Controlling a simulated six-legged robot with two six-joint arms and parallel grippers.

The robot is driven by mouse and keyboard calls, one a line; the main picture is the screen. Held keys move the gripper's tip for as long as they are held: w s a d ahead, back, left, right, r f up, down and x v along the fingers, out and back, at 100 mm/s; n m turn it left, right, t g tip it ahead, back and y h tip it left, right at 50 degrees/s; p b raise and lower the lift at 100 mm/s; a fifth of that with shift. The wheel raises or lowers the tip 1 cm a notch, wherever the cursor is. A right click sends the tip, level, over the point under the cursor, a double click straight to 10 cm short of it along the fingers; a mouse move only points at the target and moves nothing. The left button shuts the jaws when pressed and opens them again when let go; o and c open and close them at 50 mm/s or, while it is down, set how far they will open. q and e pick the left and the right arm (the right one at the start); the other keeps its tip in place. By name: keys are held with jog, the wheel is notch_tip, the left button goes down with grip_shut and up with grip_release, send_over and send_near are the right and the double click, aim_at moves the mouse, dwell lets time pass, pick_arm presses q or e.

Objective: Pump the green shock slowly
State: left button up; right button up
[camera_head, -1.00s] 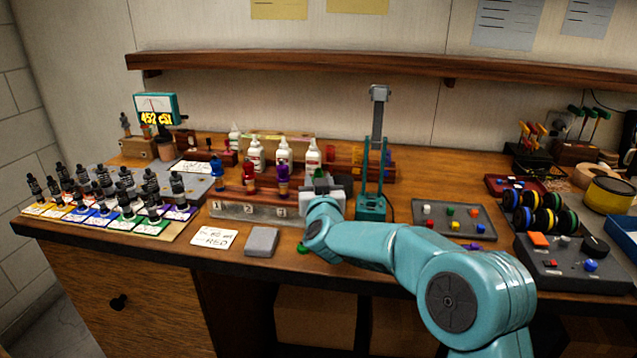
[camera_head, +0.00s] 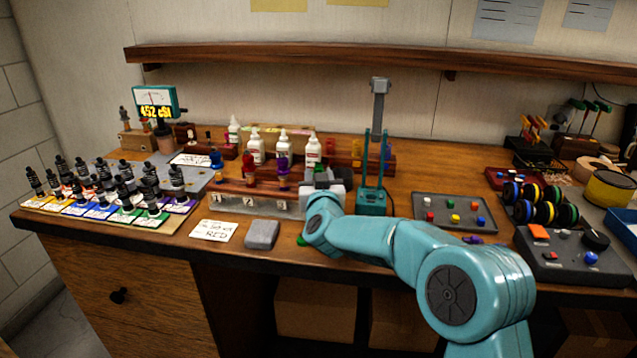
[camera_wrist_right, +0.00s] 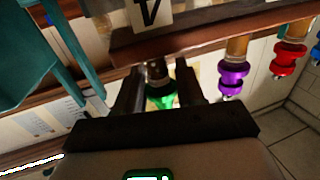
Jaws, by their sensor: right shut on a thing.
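My right gripper (camera_head: 322,182) is at the right end of the shock stand (camera_head: 240,201). In the right wrist view its two fingers (camera_wrist_right: 162,90) are shut around the green shock (camera_wrist_right: 161,97), which sits between them below the label 4 on the stand. My left gripper is not in view.
A teal post stand (camera_head: 371,203) rises close to the right of the gripper. White bottles (camera_head: 284,150) stand behind the shocks. A grey block (camera_head: 262,235) and a handwritten card (camera_head: 213,231) lie in front. A lit display (camera_head: 156,111) reads about 452 cSt.

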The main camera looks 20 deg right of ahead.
jog(key=shift+f, duration=0.45)
jog(key=shift+r, duration=0.55)
dwell(0.8)
jog(key=shift+f, duration=0.6)
jog(key=shift+r, duration=0.15)
dwell(0.5)
jog(key=shift+r+p, duration=0.3)
jog(key=shift+r, duration=0.15)
dwell(0.3)
jog(key=o, duration=1.1)
jog(key=shift+o, duration=0.2)
